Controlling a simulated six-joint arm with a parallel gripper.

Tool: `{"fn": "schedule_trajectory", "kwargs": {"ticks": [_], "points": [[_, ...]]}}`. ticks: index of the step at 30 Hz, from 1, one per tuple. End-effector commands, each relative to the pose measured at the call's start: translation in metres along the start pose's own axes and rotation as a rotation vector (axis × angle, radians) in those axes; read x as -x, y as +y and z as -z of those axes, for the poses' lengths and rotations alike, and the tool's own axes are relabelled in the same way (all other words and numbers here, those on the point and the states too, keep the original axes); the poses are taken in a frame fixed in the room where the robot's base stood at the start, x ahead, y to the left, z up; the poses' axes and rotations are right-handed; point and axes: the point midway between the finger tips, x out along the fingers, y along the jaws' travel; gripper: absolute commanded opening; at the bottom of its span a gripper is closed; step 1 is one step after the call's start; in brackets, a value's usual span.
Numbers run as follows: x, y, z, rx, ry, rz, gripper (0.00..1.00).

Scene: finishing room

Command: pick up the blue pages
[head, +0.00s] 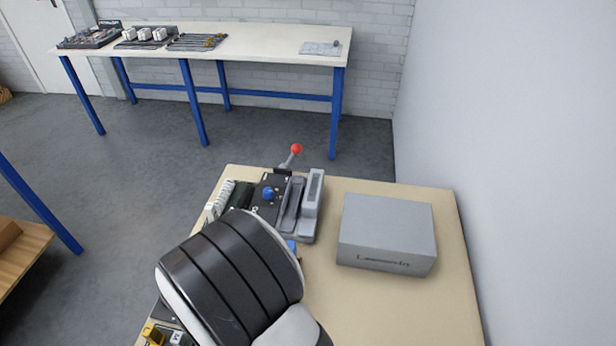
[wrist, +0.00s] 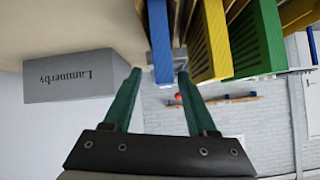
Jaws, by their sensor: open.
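The blue pages (wrist: 160,42) show in the wrist view as a narrow upright blue block. Its near end lies between the two green fingertips of my gripper (wrist: 158,76). The gripper is open, with a gap on the left of the block; whether the right finger touches it I cannot tell. In the head view only a small blue patch (head: 291,246) shows beside my dark arm, which hides the gripper and most of what is around it.
Yellow (wrist: 209,45) and green (wrist: 252,40) blocks stand close right of the blue one. A grey lettered box (head: 387,233) sits on the beige table (head: 335,310). A lever device with a red knob (head: 296,149) stands at the table's back. The table's front right is clear.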

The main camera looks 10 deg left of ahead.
Motion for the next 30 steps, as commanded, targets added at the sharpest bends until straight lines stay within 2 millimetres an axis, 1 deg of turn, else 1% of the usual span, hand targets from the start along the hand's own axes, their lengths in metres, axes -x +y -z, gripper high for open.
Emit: {"fn": "schedule_trajectory", "kwargs": {"ticks": [1,3,7,8,12,16,19,24,26,30], "points": [[0.001,-0.001,-0.006,0.063,0.057,0.000,0.57],[0.004,-0.002,-0.008,0.131,0.136,0.002,0.57],[0.007,-0.004,-0.008,0.200,0.214,0.009,0.57],[0.005,-0.004,-0.007,0.205,0.220,0.008,0.57],[-0.018,-0.004,-0.001,0.206,0.224,0.005,0.57],[-0.035,-0.005,0.003,0.206,0.223,0.007,0.57],[-0.040,-0.006,0.004,0.207,0.223,0.010,0.57],[-0.040,-0.006,0.004,0.207,0.222,0.010,0.57],[-0.040,-0.006,0.004,0.207,0.222,0.010,0.48],[-0.040,-0.006,0.004,0.207,0.222,0.010,0.23]]}}
